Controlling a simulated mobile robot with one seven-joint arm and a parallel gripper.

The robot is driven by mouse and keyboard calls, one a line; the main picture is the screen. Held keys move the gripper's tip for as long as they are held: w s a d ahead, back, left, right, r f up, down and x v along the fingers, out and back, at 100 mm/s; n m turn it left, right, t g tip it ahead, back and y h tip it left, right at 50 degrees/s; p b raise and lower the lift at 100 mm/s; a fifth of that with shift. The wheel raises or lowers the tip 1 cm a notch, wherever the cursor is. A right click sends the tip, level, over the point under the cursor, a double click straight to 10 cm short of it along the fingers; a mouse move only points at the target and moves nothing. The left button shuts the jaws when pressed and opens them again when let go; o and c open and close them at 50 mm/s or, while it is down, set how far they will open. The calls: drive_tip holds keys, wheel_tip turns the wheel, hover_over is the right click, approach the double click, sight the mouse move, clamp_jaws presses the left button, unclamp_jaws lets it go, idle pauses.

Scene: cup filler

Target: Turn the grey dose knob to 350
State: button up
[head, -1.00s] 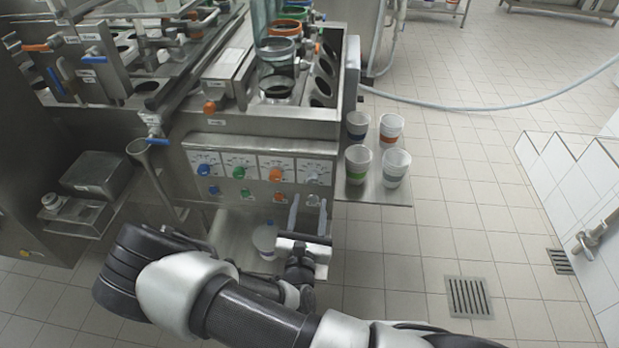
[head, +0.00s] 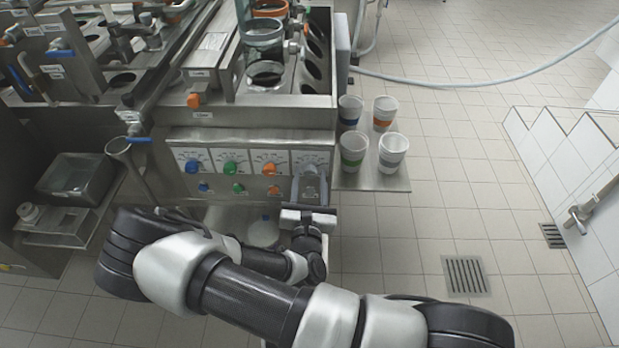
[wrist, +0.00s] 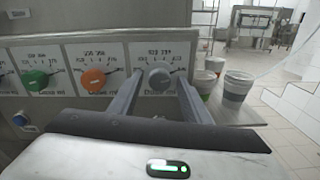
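The grey dose knob (wrist: 159,78) is the rightmost knob on the white dial panel, with its scale printed above it; I cannot read its setting. In the wrist view, the fingers of my gripper (wrist: 158,88) are spread, one on each side of the knob, with a small gap showing on both sides. In the head view, my gripper (head: 310,186) is raised in front of the right end of the panel (head: 250,161), and its fingers largely hide the grey knob.
An orange knob (wrist: 94,79), a green knob (wrist: 35,78) and a blue knob (head: 193,167) sit to the left. Smaller buttons lie below them. Several cups stand on a side shelf (head: 372,182) right of the machine.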

drive_tip(key=c, duration=0.9)
drive_tip(key=shift+n+p, duration=0.4)
drive_tip(key=shift+p, duration=0.05)
drive_tip(key=shift+r+n+p, duration=0.15)
drive_tip(key=shift+n+p, duration=0.4)
drive_tip(key=shift+n, duration=0.05)
drive_tip(key=n+p, duration=0.2)
drive_tip(key=n, duration=0.1)
drive_tip(key=n+p, duration=0.2)
drive_tip(key=n, duration=0.4)
drive_tip(key=shift+n, duration=0.4)
drive_tip(key=shift+p, duration=0.3)
